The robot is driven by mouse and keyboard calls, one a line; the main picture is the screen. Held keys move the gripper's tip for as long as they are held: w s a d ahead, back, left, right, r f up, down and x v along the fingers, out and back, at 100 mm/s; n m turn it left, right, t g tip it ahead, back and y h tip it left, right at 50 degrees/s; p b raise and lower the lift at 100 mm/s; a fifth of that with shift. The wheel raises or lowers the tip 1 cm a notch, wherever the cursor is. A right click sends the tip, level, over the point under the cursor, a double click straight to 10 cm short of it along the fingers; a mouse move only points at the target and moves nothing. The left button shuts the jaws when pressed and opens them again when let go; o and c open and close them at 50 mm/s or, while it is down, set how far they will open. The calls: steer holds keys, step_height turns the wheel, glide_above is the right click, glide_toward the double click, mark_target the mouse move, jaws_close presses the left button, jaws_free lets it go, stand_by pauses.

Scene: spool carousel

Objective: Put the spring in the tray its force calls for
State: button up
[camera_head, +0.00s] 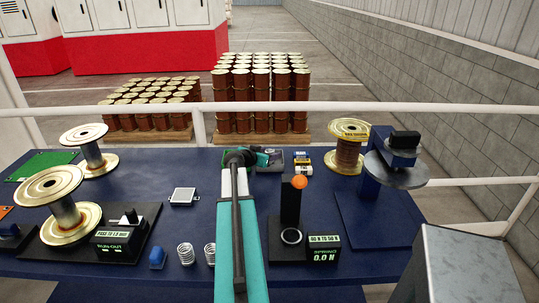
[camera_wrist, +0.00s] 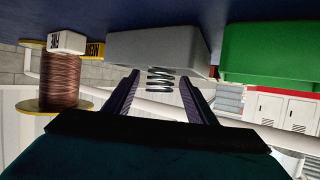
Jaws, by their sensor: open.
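My gripper (camera_wrist: 160,95) is open, with a coiled metal spring (camera_wrist: 160,80) between its fingers. The wrist picture is upside down. The spring overlaps the upper rim of a grey tray (camera_wrist: 155,48); I cannot tell whether it touches the tray or a finger. A green tray (camera_wrist: 270,52) stands beside the grey one. In the head view my gripper (camera_head: 262,157) is at the far side of the table, by the grey tray (camera_head: 272,168). Two more springs stand near the front: one spring (camera_head: 185,253) and another spring (camera_head: 210,254), partly hidden by my arm.
A spring tester (camera_head: 291,205) with an orange knob stands right of my arm; its display (camera_head: 324,255) reads 0.0 N. A copper wire spool (camera_head: 348,150) and a round-topped machine (camera_head: 396,170) stand at right. Empty spools (camera_head: 65,215) stand at left.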

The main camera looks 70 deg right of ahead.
steer(key=b+v, duration=0.2)
steer(key=v, duration=0.9)
steer(key=shift+b, duration=0.4)
steer(key=shift+a, duration=0.1)
